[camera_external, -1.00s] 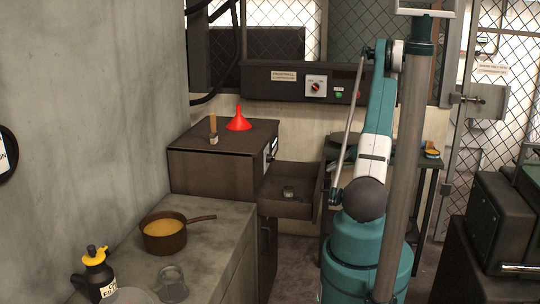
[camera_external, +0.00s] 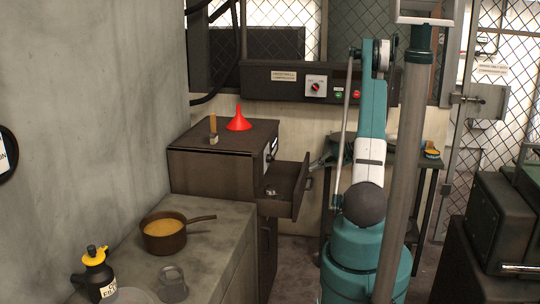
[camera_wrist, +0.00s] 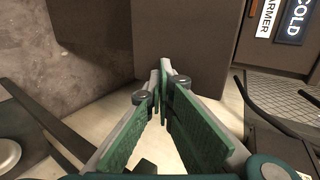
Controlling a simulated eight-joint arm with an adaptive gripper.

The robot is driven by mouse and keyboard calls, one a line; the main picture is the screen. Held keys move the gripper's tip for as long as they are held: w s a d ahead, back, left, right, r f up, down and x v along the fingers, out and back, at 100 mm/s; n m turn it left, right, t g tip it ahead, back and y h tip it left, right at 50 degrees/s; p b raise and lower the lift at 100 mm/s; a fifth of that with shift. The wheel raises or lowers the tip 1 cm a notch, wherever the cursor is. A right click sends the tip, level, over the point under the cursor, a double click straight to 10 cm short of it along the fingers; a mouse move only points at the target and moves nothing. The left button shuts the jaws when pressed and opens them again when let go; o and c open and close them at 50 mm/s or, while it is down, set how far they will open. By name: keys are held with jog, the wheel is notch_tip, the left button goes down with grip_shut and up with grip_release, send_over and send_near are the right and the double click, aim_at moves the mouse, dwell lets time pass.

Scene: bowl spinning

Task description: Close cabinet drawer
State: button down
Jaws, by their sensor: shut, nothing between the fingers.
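The brown cabinet (camera_external: 212,172) stands behind the counter, against the grey wall. Its drawer (camera_external: 284,207) is partly open, sticking out to the right, with a small metallic item (camera_external: 270,191) inside. The drawer's handle (camera_external: 308,184) is on its right-hand front. My gripper (camera_external: 316,163) is beside the drawer's front at its far right end; I cannot tell whether it touches. In the wrist view my gripper (camera_wrist: 165,75) has its green-padded fingers meeting at the tips, with nothing between them. A brown panel (camera_wrist: 190,35) stands just beyond the tips.
A red funnel (camera_external: 238,121) and a brush (camera_external: 213,131) stand on the cabinet. A pot (camera_external: 164,237), a yellow-topped bottle (camera_external: 98,275) and a grey mug (camera_external: 172,284) are on the counter (camera_external: 215,250). A dark table (camera_external: 400,155) stands behind my arm.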

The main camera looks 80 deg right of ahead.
aim_at(288, 162)
jog(key=w+b, duration=0.2)
jog(key=w, duration=1.4)
jog(key=shift+w, duration=0.3)
jog(key=shift+s, duration=0.1)
jog(key=shift+s, duration=0.55)
jog(key=s, duration=0.3)
jog(key=shift+s+b, duration=0.15)
jog(key=shift+b, duration=0.25)
jog(key=p+v, duration=0.2)
jog(key=v, duration=0.7)
jog(key=shift+s+r, duration=0.2)
jog(key=shift+r, duration=0.05)
